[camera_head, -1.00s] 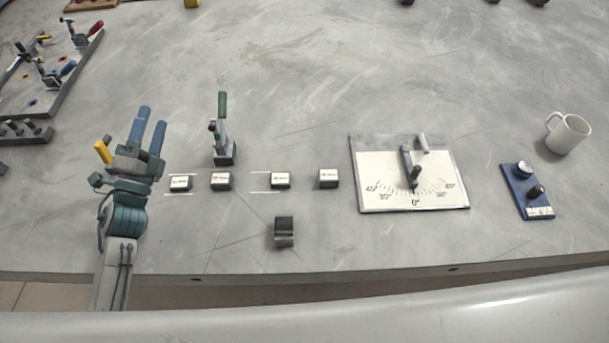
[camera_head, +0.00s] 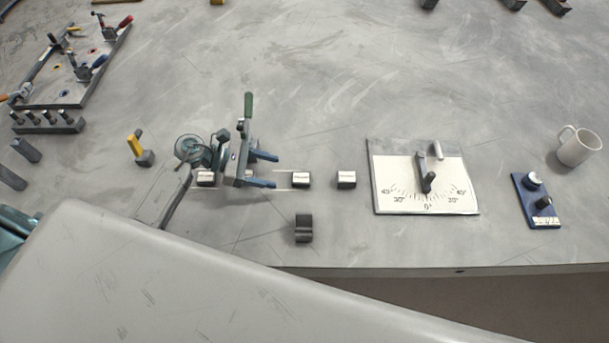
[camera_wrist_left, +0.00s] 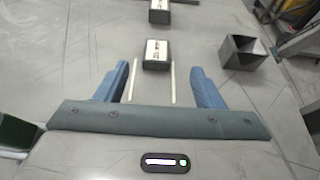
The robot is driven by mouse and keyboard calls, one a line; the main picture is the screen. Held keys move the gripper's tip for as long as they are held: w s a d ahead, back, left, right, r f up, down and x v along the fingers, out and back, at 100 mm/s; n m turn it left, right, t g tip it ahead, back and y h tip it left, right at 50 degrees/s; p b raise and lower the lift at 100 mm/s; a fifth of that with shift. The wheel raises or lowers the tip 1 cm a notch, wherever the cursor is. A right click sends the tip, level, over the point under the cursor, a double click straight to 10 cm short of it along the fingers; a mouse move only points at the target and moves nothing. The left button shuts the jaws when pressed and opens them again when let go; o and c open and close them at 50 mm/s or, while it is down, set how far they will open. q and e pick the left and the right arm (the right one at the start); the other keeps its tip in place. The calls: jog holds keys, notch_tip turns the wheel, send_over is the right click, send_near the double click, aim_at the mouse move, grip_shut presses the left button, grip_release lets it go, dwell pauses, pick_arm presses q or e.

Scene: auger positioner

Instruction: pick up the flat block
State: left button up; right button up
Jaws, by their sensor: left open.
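Several small dark blocks with white labelled tops stand in a row; I cannot read the labels or tell which is the flat block. In the head view one is left of my gripper (camera_head: 205,178), and two are to its right, a nearer block (camera_head: 301,179) and a farther block (camera_head: 346,179). My left gripper (camera_head: 277,170) is open and empty, its blue fingers pointing right along the row. In the left wrist view the gripper (camera_wrist_left: 160,68) has the nearer block (camera_wrist_left: 156,55) just ahead, centred between its fingers. The farther block (camera_wrist_left: 159,14) is beyond it.
A grey channel-shaped piece (camera_head: 304,228) lies in front of the row. An angle board (camera_head: 450,205), a blue plate (camera_head: 535,208) and a white mug (camera_head: 578,147) are to the right. A yellow-handled clamp (camera_head: 136,146) is at left.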

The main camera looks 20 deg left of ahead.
aim_at(307, 177)
pick_arm(q)
jog(key=p+x, duration=0.1)
jog(key=x, duration=0.3)
jog(key=shift+w+d+p, duration=0.2)
jog(key=shift+d+p, duration=0.2)
jog(key=shift+d, duration=0.25)
jog(key=p+x, duration=0.3)
jog(key=x, duration=0.1)
jog(key=shift+w, duration=0.25)
jog(key=shift+d+f, duration=0.25)
jog(key=shift+d, duration=0.05)
jog(key=shift+a, duration=0.1)
jog(key=shift+c, duration=0.4)
jog(key=c, duration=1.1)
jog(key=shift+w, duration=0.1)
jog(key=shift+c, duration=0.5)
jog(key=shift+r, duration=0.15)
